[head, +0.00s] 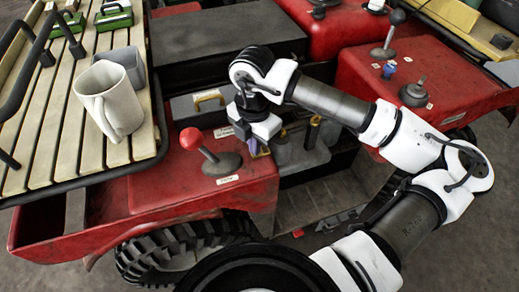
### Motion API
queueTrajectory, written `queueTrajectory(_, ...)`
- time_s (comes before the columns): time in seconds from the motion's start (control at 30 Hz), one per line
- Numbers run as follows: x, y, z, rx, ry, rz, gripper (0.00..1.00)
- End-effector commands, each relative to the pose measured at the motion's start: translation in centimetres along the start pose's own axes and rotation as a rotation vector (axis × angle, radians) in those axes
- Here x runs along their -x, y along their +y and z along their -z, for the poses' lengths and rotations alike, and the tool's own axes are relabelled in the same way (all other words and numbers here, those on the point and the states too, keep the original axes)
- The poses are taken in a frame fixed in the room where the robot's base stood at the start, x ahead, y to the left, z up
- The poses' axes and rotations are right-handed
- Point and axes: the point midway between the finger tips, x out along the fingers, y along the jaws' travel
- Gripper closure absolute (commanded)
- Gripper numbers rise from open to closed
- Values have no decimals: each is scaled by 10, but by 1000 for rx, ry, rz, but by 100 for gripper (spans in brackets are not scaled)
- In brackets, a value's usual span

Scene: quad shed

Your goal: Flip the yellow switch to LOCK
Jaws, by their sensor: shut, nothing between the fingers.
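A yellow arched part (209,98) stands on a dark grey box behind the red left fender. Two dull yellow-topped levers, one near the gripper (283,132) and one further right (315,121), rise from the grey console. I cannot tell which of these is the yellow switch, and no LOCK mark is readable. My gripper (254,148) points down over the console's left edge, right of and nearer than the yellow arch. Its fingers are shut and hold nothing. Whether its tips touch anything is unclear. The gripper and wrist hide part of the console.
A red-knobbed lever (192,140) stands on the red fender left of my gripper. A pale mug (108,98) and a grey cup sit on the slatted rack (62,135). My arm crosses the right side.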

Motion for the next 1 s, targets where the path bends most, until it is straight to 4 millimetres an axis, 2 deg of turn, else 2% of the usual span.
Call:
queueTrajectory(0.27,1,0,0,-1,-1,1,100)
queueTrajectory(1.0,61,0,0,-1,-1,0,100)
